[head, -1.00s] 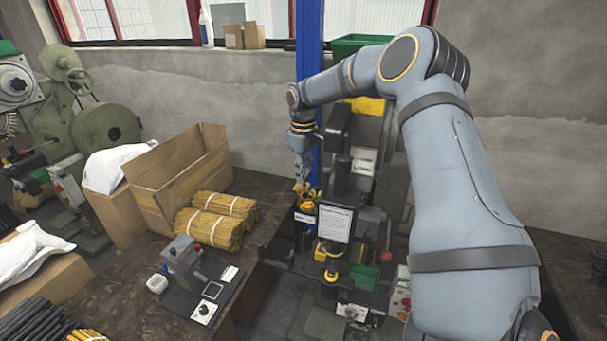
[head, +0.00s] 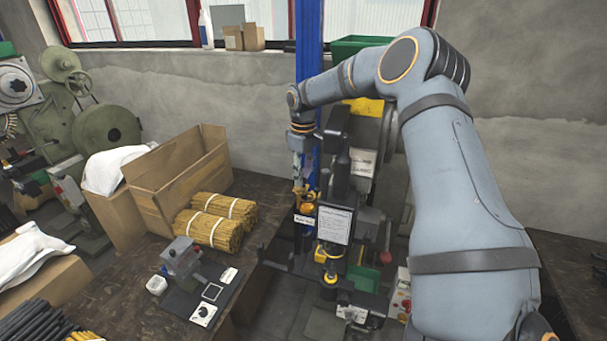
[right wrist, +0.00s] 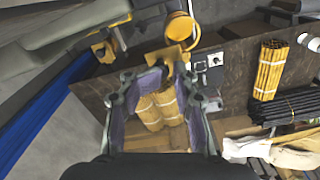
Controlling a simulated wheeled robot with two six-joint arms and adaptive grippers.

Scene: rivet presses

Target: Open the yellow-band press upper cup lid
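The press (head: 362,160) stands right of the wooden table, with a dark column and a white sheet. A small orange-yellow cup (head: 307,205) sits at its left side, above a white label. In the right wrist view, a round yellow lid (right wrist: 180,27) shows at the top, with a flat yellow tab (right wrist: 170,57) extending toward my fingers. My right gripper (head: 299,178) is just above the cup in the head view. In the right wrist view its fingers (right wrist: 165,74) are apart, with their tips close to the tab; contact is unclear. My left gripper is out of view.
The table (head: 90,290) holds bundled yellow rods (head: 215,225), an open cardboard box (head: 180,170) and a small grey device (head: 182,258). A blue post (head: 309,60) stands behind my right gripper. A green bin (head: 358,44) is at the back.

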